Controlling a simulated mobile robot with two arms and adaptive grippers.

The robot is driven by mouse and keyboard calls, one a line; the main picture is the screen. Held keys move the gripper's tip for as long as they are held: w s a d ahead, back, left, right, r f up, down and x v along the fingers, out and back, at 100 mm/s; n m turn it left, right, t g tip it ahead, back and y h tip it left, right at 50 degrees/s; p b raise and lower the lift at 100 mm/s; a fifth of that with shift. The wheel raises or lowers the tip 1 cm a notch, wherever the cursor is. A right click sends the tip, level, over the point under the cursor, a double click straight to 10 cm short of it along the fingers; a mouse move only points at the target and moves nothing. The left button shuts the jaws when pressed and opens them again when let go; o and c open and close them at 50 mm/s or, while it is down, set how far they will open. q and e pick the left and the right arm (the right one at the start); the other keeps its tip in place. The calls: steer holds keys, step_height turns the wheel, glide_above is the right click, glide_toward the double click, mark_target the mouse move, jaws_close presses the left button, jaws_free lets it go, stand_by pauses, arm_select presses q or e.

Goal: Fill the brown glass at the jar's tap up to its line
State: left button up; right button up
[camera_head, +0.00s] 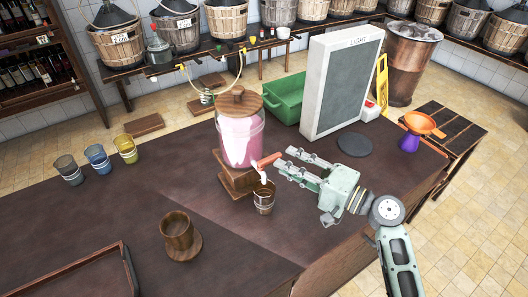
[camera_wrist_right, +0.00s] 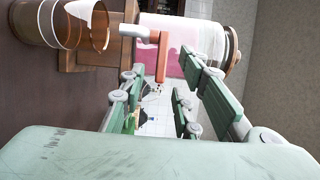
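The brown glass (camera_head: 264,201) stands on the table below the jar's tap (camera_head: 261,174). In the right wrist view the glass (camera_wrist_right: 35,22) shows a pale line around it, and the pale spout (camera_wrist_right: 132,30) is at its mouth. I cannot tell how much is in it. The jar (camera_head: 240,143) holds pink liquid and sits on a wooden stand. My right gripper (camera_head: 286,160) is open, with its fingers pointing at the tap's red handle (camera_head: 268,159). In the wrist view the handle (camera_wrist_right: 162,58) shows between the fingertips; contact is unclear. My left gripper is not visible.
A wooden cup (camera_head: 177,232) on a round base stands at the front. Yellow, blue and grey glasses (camera_head: 98,158) stand at the left. A grey-fronted light panel (camera_head: 342,85), green crate (camera_head: 287,98) and dark disc (camera_head: 354,144) are behind my right gripper. The table's left middle is clear.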

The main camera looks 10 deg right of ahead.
mark_target(275, 160)
steer(key=x, duration=0.1)
steer(key=p+x, duration=0.1)
steer(key=x, duration=0.1)
steer(key=shift+w+a+r, duration=0.1)
steer(key=shift+a+r, duration=0.1)
steer(key=shift+r, duration=0.15)
steer(key=shift+f+p+x, duration=0.2)
steer(key=shift+p+x, duration=0.2)
steer(key=shift+x, duration=0.55)
steer(key=shift+w+f, duration=0.1)
steer(key=shift+c, duration=0.3)
steer(key=c, duration=0.6)
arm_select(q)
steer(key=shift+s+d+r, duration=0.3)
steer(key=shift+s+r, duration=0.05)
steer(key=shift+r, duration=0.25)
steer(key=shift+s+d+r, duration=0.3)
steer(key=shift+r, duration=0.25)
arm_select(e)
jaws_close()
